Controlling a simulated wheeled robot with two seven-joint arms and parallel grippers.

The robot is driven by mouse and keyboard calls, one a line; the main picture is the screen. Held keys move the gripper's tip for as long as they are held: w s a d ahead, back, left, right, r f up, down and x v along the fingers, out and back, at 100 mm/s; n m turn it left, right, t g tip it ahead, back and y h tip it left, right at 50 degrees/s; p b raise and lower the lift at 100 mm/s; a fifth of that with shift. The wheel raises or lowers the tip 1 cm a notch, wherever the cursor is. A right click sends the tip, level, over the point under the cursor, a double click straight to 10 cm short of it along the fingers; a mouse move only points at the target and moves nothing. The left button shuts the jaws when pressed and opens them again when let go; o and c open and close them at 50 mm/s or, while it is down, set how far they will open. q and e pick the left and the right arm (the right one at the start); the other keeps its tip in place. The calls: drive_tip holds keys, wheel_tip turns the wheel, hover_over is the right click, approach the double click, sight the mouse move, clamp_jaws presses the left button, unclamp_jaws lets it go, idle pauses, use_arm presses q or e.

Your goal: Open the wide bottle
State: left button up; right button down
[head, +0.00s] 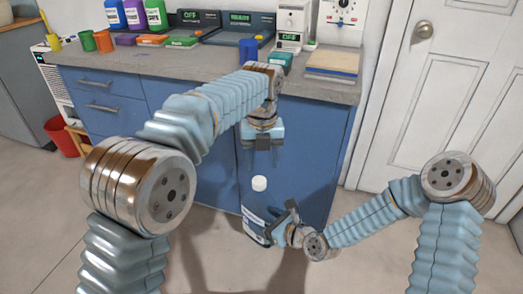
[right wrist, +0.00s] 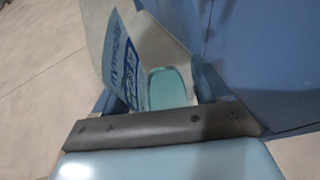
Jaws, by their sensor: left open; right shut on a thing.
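The cap is on the bottle in the head view. My left gripper (head: 262,158) points down, open and empty, a short way above the cap and apart from it.
A grey counter (head: 200,68) over blue cabinets runs behind my arms. On it stand several bottles, coloured cups, trays, a blue cup (head: 248,50) and stacked boards (head: 332,64). A white door (head: 440,110) is at the right, a red bin (head: 62,137) at the left.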

sight(262, 179)
use_arm(q)
wheel_tip(262, 179, down, 5)
drive_tip(key=shift+f, duration=0.1)
idle(0.3)
